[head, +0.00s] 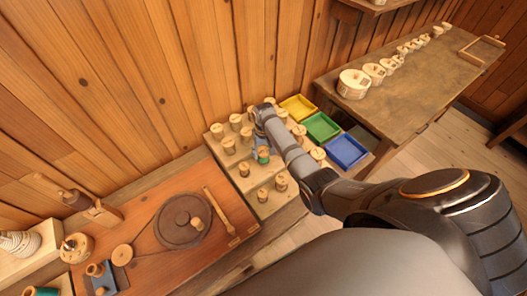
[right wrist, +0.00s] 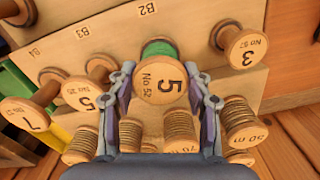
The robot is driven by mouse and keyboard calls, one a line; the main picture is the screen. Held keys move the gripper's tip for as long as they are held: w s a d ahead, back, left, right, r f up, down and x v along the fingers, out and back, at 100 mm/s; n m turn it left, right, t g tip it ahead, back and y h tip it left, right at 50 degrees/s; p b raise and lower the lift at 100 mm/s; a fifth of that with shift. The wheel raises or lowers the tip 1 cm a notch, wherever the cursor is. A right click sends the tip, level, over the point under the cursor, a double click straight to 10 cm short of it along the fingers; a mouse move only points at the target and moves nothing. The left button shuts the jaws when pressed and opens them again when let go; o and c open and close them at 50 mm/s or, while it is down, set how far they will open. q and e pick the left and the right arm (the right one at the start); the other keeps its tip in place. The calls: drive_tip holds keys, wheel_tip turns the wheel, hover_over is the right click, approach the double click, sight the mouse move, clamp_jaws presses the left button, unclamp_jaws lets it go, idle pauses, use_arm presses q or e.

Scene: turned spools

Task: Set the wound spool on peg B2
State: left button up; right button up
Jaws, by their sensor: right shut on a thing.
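The wound spool (right wrist: 160,83), with green thread and a wooden end marked 5 and No 52, is between the fingers of my right gripper (right wrist: 165,92). The gripper is shut on it. In the head view the green thread (head: 263,154) shows just below the gripper (head: 262,146), over the stepped peg rack (head: 250,190). In the right wrist view the label B2 (right wrist: 148,8) is on the rack board, just beyond the spool. The B2 peg is hidden, and I cannot tell whether the spool touches it. My left gripper is not in view.
Other spools stand close on both sides, one marked 3 (right wrist: 247,50) and one marked 7 (right wrist: 25,115). Yellow (head: 298,107), green (head: 322,127) and blue (head: 346,151) trays lie right of the rack. A winding board (head: 160,255) is at the left.

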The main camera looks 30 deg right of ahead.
drive_tip(key=shift+r, duration=0.1)
drive_tip(key=shift+f+b, duration=0.35)
drive_tip(key=shift+f, duration=0.35)
drive_tip(key=o, duration=0.9)
drive_tip(key=shift+r, duration=0.1)
